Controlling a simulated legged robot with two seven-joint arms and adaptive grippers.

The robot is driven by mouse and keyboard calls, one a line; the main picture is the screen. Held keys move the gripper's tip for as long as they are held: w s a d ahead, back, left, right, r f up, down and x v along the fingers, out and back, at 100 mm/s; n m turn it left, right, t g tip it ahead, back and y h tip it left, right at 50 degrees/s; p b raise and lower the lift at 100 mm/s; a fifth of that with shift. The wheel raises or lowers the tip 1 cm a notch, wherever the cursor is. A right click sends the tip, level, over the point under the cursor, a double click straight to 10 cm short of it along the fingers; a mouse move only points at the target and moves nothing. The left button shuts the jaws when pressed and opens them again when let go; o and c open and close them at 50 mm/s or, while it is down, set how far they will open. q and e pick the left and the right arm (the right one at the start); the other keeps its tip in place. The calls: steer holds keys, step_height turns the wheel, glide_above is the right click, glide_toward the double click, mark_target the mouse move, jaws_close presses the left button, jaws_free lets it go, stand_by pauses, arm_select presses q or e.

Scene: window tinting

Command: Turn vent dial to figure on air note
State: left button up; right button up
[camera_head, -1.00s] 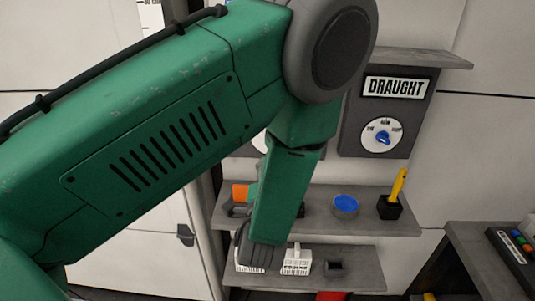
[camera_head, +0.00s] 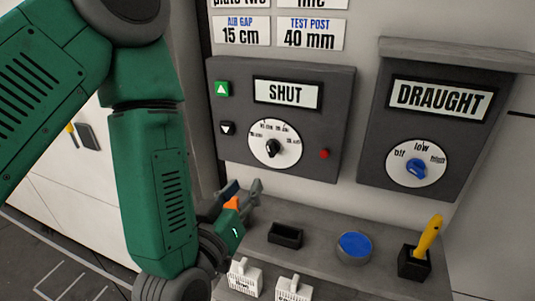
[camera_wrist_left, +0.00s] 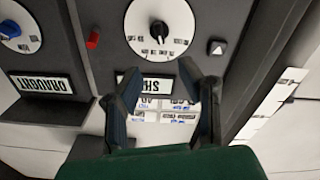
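The vent dial (camera_head: 274,146) is a white disc with small printed figures and a black knob, on a grey panel under a sign reading SHUT (camera_head: 288,94). The black-knob dial also shows upside down at the top of the left wrist view (camera_wrist_left: 160,28). The air note (camera_head: 241,31) above the panel reads "AIR GAP 15 cm". My left gripper (camera_head: 243,190) is below and left of the dial, apart from it. In the left wrist view its two fingers (camera_wrist_left: 161,75) stand apart with nothing between them. The knob's exact setting is too small to read. My right gripper is not in view.
A green up button (camera_head: 221,89), a black down button (camera_head: 227,128) and a red button (camera_head: 324,154) flank the dial. The DRAUGHT panel with a blue knob (camera_head: 416,169) is at right. The shelf below holds a blue-topped tin (camera_head: 354,246) and a yellow-handled tool (camera_head: 428,236).

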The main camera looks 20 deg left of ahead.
mark_target(268, 152)
arm_select(q)
steer(key=w+b, duration=0.2)
steer(key=w, duration=0.2)
steer(key=w+d+b, duration=0.1)
steer(key=w+b, duration=0.2)
steer(key=w, duration=0.2)
steer(key=w+b, duration=0.3)
steer(key=w, duration=0.1)
steer(key=shift+w+d, duration=0.25)
steer(key=c, duration=0.6)
steer(key=shift+a, duration=0.3)
jaws_close()
steer(key=shift+w+a+f, duration=0.1)
steer(key=shift+a+f, duration=0.05)
steer(key=shift+a, duration=0.25)
steer(key=shift+d+n+b, duration=0.2)
steer(key=shift+n+b, duration=0.15)
steer(key=shift+n, duration=0.15)
steer(key=shift+d, duration=0.15)
steer(key=o, duration=0.6)
jaws_free()
steer(key=shift+a, duration=0.2)
steer(key=shift+s+a, duration=0.1)
steer(key=shift+s, duration=0.1)
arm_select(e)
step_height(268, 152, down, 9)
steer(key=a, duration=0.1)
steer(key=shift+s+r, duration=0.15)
